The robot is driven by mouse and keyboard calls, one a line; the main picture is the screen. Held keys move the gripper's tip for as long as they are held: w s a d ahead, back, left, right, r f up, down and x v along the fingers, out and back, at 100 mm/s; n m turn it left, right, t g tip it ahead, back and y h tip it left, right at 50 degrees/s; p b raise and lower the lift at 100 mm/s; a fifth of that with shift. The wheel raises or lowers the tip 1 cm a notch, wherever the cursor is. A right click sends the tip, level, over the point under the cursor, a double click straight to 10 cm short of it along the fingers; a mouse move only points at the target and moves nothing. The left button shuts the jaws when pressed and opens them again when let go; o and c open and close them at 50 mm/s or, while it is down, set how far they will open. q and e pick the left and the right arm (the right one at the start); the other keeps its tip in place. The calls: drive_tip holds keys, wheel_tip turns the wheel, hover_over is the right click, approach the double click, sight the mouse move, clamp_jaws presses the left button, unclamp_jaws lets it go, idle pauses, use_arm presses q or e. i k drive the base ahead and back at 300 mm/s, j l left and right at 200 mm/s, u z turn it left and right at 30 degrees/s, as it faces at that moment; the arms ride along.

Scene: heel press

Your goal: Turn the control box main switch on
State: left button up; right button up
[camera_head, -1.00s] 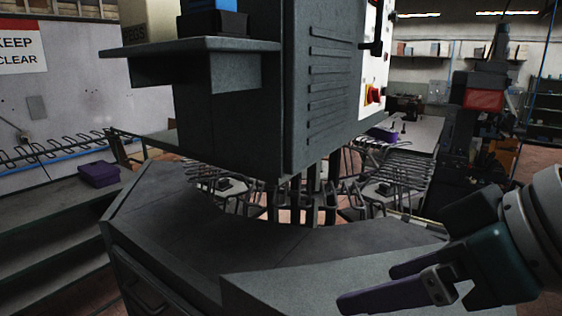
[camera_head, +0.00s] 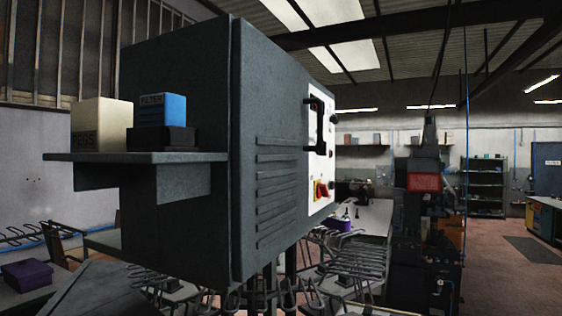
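The control box (camera_head: 205,130) is a large dark grey cabinet in the middle of the head view, seen from its vented side. Its white control panel (camera_head: 316,198) faces right and shows at a steep angle. A red switch on a yellow plate (camera_head: 321,190), which looks like the main switch, sits low on that panel. Its exact turn position is too small to tell. A black handle (camera_head: 318,125) is above it on the panel. Neither of my grippers is in view.
A shelf (camera_head: 130,157) on the box's left side holds a cream PEGS box (camera_head: 101,125) and a blue FILTER box (camera_head: 162,110). Wire racks (camera_head: 350,262) stand below and behind. A dark machine (camera_head: 424,210) stands to the right. The floor at far right is open.

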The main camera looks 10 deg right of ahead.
sight(321, 190)
drive_tip(key=z, duration=0.3)
drive_tip(key=i+l+z, duration=0.2)
drive_tip(key=z, duration=0.25)
drive_tip(key=i+l+z, duration=0.15)
drive_tip(key=z, duration=0.3)
drive_tip(key=i+z, duration=0.25)
drive_tip(key=z, duration=0.2)
drive_tip(key=i, duration=2.3)
drive_tip(key=i+l+u, duration=0.1)
drive_tip(key=i+u, duration=0.25)
drive_tip(key=i, duration=0.15)
drive_tip(key=i+l+u, duration=0.3)
drive_tip(key=i, duration=0.25)
drive_tip(key=i+l+u, duration=0.35)
drive_tip(key=i, duration=0.15)
drive_tip(key=j+u, duration=0.1)
drive_tip(key=u, duration=2.55)
